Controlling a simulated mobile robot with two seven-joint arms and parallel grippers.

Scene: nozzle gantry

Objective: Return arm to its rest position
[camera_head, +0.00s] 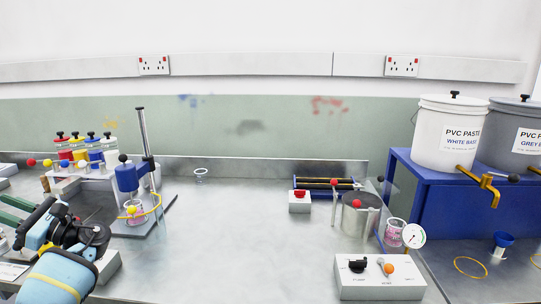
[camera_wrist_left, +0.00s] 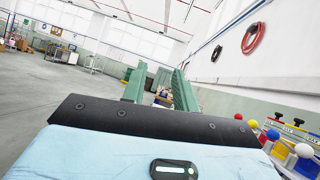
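My left arm (camera_head: 62,270) comes in at the lower left of the head view, over the left end of the bench. My left gripper (camera_head: 12,211) points to the left, and its two green fingers reach toward the picture's left edge. In the left wrist view the fingers of the gripper (camera_wrist_left: 158,88) stand apart with nothing held between them. That view looks out along the room, level with the wall. My right arm and gripper are not in view.
A stirrer stand (camera_head: 143,150) with a pink-filled cup (camera_head: 136,212) stands right of my left arm. A white control box (camera_head: 380,277) is at front right. A blue stand (camera_head: 445,205) bears paste buckets. The bench middle is clear.

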